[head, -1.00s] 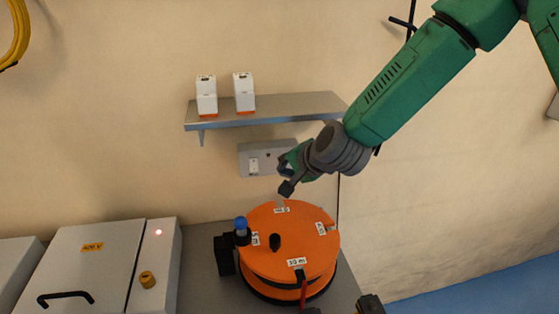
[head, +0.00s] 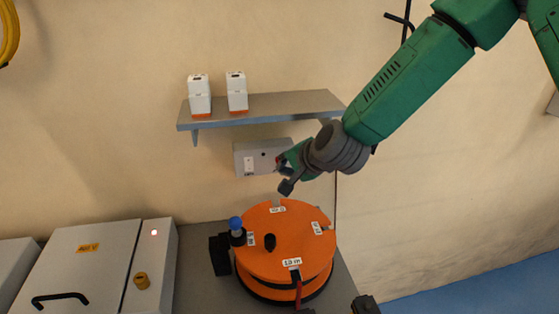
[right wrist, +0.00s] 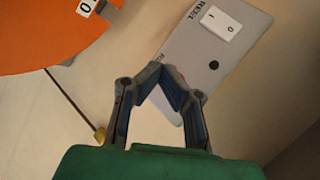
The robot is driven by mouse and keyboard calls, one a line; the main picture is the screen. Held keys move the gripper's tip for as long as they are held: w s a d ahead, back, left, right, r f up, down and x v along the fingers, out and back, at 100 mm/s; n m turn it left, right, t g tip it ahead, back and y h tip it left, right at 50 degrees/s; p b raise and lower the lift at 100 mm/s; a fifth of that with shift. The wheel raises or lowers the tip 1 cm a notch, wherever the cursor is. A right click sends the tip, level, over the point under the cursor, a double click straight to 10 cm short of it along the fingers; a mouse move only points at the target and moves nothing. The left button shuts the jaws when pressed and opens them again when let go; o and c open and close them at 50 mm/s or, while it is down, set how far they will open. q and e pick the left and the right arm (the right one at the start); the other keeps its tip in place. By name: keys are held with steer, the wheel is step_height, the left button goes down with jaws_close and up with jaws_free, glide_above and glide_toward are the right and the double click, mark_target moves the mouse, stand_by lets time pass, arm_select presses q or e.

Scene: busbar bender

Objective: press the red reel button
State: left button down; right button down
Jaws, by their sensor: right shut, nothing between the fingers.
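A grey switch panel (head: 246,158) is on the wall under the shelf; it also shows in the right wrist view (right wrist: 190,55). It carries a white rocker switch (right wrist: 221,22) marked I and O, with a label beside it, and a small dark round spot (right wrist: 213,65). My right gripper (head: 281,164) is shut and empty in front of the panel's right end. In the right wrist view its fingertips (right wrist: 165,72) meet and overlap the panel's lower-left edge, hiding part of it. Contact cannot be told.
An orange reel (head: 285,242) with a blue-capped post beside it stands on the bench below my gripper. A shelf (head: 290,105) with two white devices is above the panel. A grey cabinet (head: 75,270) stands at the left.

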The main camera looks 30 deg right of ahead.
steer(key=shift+a+r, duration=0.1)
steer(key=shift+a, duration=0.25)
steer(key=shift+w+a+r, duration=0.15)
steer(key=shift+a, duration=0.25)
steer(key=shift+w+a+r, duration=0.1)
steer(key=shift+w+a, duration=0.05)
steer(key=shift+a, duration=0.2)
steer(key=shift+d+f, duration=0.1)
steer(key=shift+d, duration=0.35)
steer(key=shift+w+p, duration=0.2)
steer(key=shift+p, duration=0.1)
steer(key=shift+w+a, duration=0.15)
steer(key=shift+a, duration=0.1)
steer(key=shift+w+d, duration=0.1)
steer(key=shift+d, duration=0.45)
steer(key=shift+s+f, duration=0.1)
steer(key=shift+s, duration=0.6)
steer(key=shift+s+d, duration=0.2)
steer(key=shift+d, duration=0.15)
steer(key=shift+d+f, duration=0.15)
steer(key=shift+d, duration=0.05)
arm_select(q)
steer(key=shift+d+r, duration=0.15)
arm_select(e)
steer(key=shift+s+a, duration=0.3)
steer(key=shift+s, duration=0.65)
steer(key=shift+s+a, duration=0.25)
steer(key=shift+s, duration=0.7)
steer(key=shift+s+a, duration=0.3)
steer(key=shift+s, duration=0.65)
